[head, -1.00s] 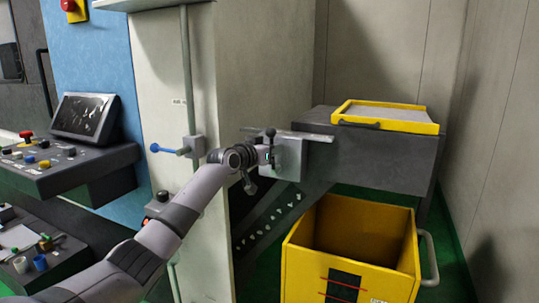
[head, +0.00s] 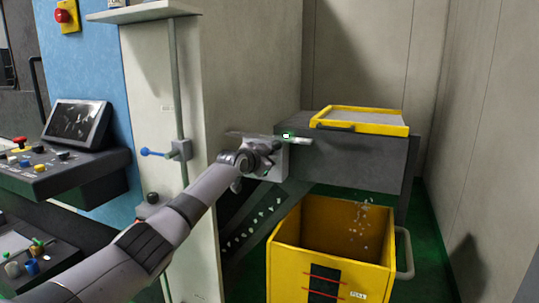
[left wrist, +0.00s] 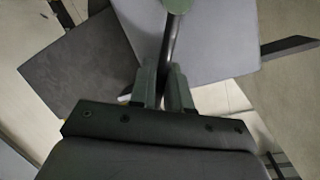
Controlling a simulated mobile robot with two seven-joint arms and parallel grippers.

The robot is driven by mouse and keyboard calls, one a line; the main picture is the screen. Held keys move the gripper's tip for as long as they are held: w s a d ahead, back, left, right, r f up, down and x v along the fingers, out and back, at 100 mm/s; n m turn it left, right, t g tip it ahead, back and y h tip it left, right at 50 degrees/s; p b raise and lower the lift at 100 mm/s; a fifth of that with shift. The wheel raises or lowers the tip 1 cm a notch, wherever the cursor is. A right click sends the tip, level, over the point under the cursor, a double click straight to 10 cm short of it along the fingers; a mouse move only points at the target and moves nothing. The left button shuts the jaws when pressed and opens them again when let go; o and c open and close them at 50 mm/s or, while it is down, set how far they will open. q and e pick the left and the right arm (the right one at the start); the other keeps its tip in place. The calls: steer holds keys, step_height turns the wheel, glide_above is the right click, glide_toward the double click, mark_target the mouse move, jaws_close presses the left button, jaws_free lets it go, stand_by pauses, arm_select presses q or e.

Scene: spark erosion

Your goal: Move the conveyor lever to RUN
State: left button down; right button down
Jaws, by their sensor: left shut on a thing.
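The conveyor lever is a dark rod (left wrist: 171,42) with a rounded grey-green knob (left wrist: 177,4) in the left wrist view. The two fingers of my left gripper (left wrist: 166,92) are shut on the rod below the knob. In the head view my left gripper (head: 268,152) is at the pale lever box (head: 290,162) on the conveyor's side and hides most of the lever. A small green light (head: 288,134) shows just above the box. I cannot read any lever marking. My right gripper is not in view.
A yellow chip bin (head: 285,262) stands below the dark conveyor (head: 375,160), with small pale bits (head: 364,215) in the air over it. A yellow-rimmed tray (head: 408,130) lies on top. A blue-knobbed handle (head: 153,152) and a control panel (head: 45,175) are to the left.

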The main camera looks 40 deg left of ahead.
arm_select(q)
steer(key=shift+d+f, duration=0.15)
stand_by(0.4)
steer(key=c, duration=1.2)
jaws_free()
steer(key=shift+s, duration=0.1)
steer(key=shift+b+v, duration=0.3)
steer(key=shift+v, duration=3.15)
